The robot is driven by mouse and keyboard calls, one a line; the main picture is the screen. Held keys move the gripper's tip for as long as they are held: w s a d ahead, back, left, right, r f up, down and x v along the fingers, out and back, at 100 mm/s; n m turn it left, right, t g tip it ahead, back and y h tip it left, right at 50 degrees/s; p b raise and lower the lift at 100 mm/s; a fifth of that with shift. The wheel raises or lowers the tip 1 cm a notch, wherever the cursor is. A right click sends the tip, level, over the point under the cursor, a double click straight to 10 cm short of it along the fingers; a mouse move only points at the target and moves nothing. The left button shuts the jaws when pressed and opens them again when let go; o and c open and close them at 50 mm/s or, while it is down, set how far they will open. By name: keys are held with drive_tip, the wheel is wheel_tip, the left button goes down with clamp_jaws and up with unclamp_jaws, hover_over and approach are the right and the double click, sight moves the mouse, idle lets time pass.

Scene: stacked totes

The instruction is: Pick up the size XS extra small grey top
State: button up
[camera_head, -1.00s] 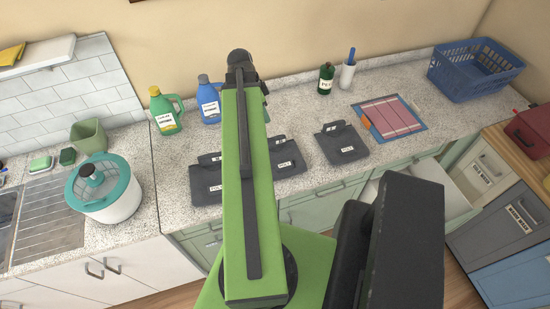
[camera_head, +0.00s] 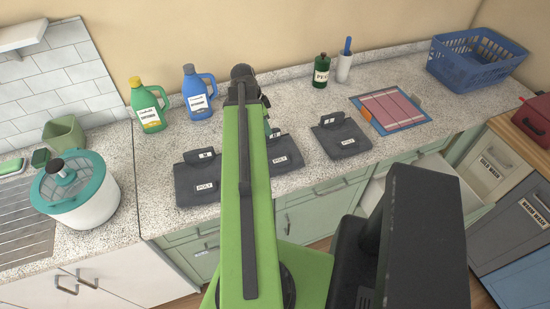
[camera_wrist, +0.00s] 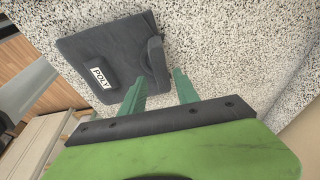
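Three folded dark grey tops with white POLY labels lie in a row on the speckled counter: a left one (camera_head: 185,192), a middle one (camera_head: 284,165) and a right one (camera_head: 325,141). Each has a rolled part with a small white tag at its back edge; I cannot read the tag sizes. My arm covers part of the left and middle tops. In the wrist view, my gripper (camera_wrist: 160,78) is open and empty, its green fingers beside the rolled edge of one grey top (camera_wrist: 110,45). I cannot tell for certain which top that is.
A dark PEN bottle (camera_head: 321,70), a white cup (camera_head: 344,68), a striped folder (camera_head: 392,110) and a blue basket (camera_head: 465,68) are right. A teal-lidded tub (camera_head: 80,205) stands left.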

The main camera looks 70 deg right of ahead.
drive_tip(key=b+x, duration=0.2)
drive_tip(key=x, duration=0.1)
drive_tip(key=shift+d+f, duration=0.1)
drive_tip(key=shift+f, duration=0.2)
drive_tip(key=shift+r, duration=0.2)
drive_tip(key=shift+c, duration=0.3)
clamp_jaws()
idle(0.5)
